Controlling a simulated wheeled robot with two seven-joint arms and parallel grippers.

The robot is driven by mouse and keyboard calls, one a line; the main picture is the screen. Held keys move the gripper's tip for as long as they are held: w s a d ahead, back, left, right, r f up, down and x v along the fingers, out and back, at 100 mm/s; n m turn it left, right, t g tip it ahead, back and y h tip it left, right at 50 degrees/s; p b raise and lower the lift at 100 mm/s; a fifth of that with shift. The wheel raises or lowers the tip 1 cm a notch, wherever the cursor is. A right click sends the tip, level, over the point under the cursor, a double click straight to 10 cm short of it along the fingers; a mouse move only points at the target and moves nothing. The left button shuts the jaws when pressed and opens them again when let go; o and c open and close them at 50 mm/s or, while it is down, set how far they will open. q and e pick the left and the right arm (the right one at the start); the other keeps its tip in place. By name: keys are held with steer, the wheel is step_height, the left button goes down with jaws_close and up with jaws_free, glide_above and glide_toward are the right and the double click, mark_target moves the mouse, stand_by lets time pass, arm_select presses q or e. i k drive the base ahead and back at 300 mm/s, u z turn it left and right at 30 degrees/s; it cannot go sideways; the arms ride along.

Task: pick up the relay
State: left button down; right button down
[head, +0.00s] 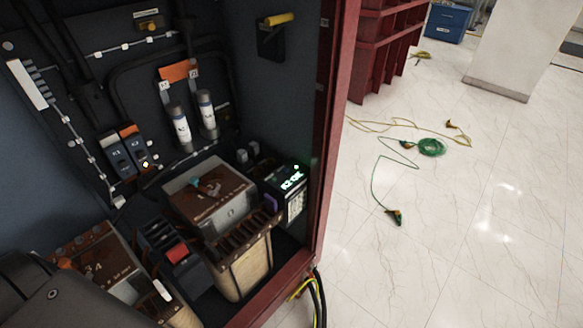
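Two small dark modules with faint labels, which look like relays, sit side by side on the cabinet's back panel. Neither of my grippers can be made out. A dark grey rounded part in the bottom left corner, perhaps a link of my arm, covers the cabinet's lower left.
Two brown-topped transformers (240,262) and a black unit with a lit green display (289,180) stand in the cabinet. Two cylindrical fuses (181,128) are above. The red cabinet edge (333,130) bounds the right. Loose cables (431,147) lie on the white floor.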

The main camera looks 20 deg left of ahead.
mark_target(242, 155)
steer(key=z, duration=1.2)
steer(key=i, duration=0.75)
steer(key=u, duration=2.55)
